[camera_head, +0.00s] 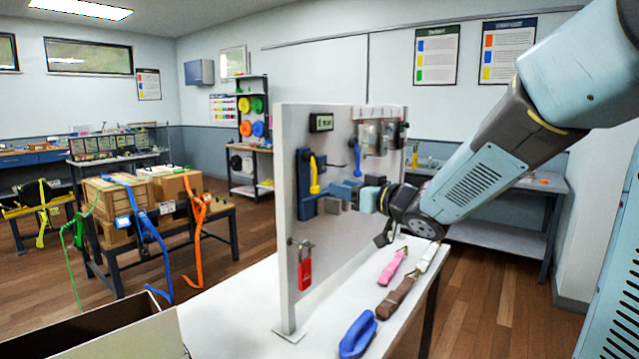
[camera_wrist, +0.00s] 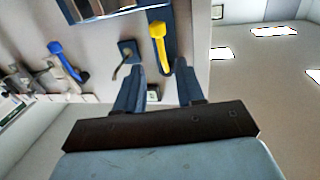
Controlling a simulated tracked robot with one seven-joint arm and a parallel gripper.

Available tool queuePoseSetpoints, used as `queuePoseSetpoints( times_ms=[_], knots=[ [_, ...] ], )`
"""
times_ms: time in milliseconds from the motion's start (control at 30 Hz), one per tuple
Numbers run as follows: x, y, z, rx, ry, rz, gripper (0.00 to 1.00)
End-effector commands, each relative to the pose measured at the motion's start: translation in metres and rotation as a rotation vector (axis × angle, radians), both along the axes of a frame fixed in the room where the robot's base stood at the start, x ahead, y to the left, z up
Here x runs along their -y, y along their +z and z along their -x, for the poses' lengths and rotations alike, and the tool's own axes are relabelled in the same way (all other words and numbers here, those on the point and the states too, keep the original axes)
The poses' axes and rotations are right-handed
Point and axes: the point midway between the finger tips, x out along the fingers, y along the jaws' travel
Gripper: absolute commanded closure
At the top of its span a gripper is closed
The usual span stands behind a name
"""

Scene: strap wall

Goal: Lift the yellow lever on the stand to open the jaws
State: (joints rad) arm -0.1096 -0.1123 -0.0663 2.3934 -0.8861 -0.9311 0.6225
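The yellow lever (camera_head: 314,176) hangs on a dark blue stand (camera_head: 304,200) on the upright grey panel. In the wrist view the yellow lever (camera_wrist: 159,45) lies beyond my fingers, its near end close to the gap between their tips. My gripper (camera_head: 352,197) is in front of the panel, to the right of the lever and somewhat lower in the head view. In the wrist view my gripper (camera_wrist: 160,70) has its two fingers apart with nothing held between them. Whether a finger touches the lever cannot be told. The state of the stand's jaws is unclear.
A blue-handled lever (camera_wrist: 65,58) is also on the panel (camera_head: 318,125). A red padlock (camera_head: 304,272) hangs low on the panel. Blue, brown and pink rolled straps (camera_head: 358,335) lie on the white table (camera_head: 245,310). An open box (camera_head: 110,335) stands at the front left.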

Motion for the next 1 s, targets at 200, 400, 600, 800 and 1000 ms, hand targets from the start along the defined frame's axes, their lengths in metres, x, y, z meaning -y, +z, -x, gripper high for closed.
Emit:
queuePoseSetpoints(
  times_ms=[200,400,600,800,1000],
  knots=[
    [-0.026,0.000,-0.030,-0.001,0.001,0.001,0.62],
    [-0.043,0.000,-0.051,0.000,0.000,0.000,0.62],
    [-0.052,0.000,-0.060,0.001,-0.001,0.001,0.62],
    [-0.053,0.000,-0.062,0.001,-0.002,0.001,0.62],
    [-0.052,0.000,-0.062,0.001,-0.002,0.001,0.70]
  ],
)
